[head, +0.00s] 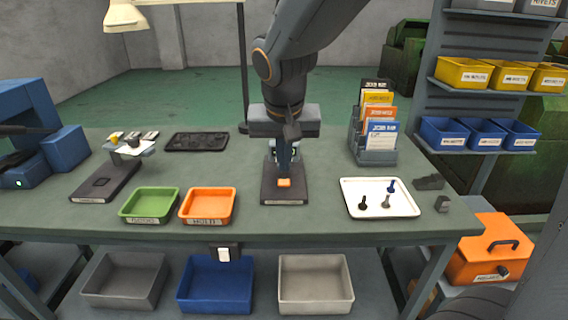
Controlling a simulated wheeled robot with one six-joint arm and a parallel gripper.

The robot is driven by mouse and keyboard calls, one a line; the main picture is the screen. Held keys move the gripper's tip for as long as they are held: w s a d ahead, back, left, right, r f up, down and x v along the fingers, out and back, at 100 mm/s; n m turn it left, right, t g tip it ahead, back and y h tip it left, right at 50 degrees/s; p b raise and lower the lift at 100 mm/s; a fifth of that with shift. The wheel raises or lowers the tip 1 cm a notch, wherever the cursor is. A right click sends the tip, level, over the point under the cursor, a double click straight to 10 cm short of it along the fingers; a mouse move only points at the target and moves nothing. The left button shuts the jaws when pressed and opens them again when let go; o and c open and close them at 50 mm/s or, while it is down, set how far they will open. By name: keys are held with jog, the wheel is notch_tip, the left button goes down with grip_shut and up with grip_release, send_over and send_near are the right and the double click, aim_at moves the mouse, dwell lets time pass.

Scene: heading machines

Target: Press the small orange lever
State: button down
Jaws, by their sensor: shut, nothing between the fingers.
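The small orange lever (284,183) sits on a dark base plate (284,200) on the bench, a little right of its middle. My gripper (285,165) is shut and empty, pointing down right over the lever. In this view its fingertips end at the back edge of the orange part. I cannot tell whether they touch it. The far part of the base plate is partly hidden behind my gripper.
A green tray (150,205) and an orange tray (208,206) stand left of the plate. A white tray (381,210) with several small parts lies to the right. A card rack (376,155) stands behind it. The bench is clear between them.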

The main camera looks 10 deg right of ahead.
jog(key=shift+s+a+r+b, duration=0.2)
jog(key=shift+s+r, duration=0.35)
jog(key=shift+s, duration=0.3)
jog(key=shift+s+a+r+b, duration=0.1)
jog(key=shift+s+a+r, duration=0.05)
jog(key=shift+s+r, duration=0.55)
jog(key=shift+f, duration=0.15)
jog(key=s+d+f+n+g, duration=0.1)
jog(key=s+d+f, duration=0.2)
jog(key=f, duration=0.4)
jog(key=s+d+f+n+g, duration=0.1)
jog(key=s+d+f+g, duration=0.1)
jog(key=s+d+f, duration=0.2)
notch_tip(320, 180, down, 4)
jog(key=shift+s+d+f+y, duration=0.2)
jog(key=shift+s+y, duration=0.2)
jog(key=shift+s, duration=0.6)
jog(key=shift+n, duration=0.3)
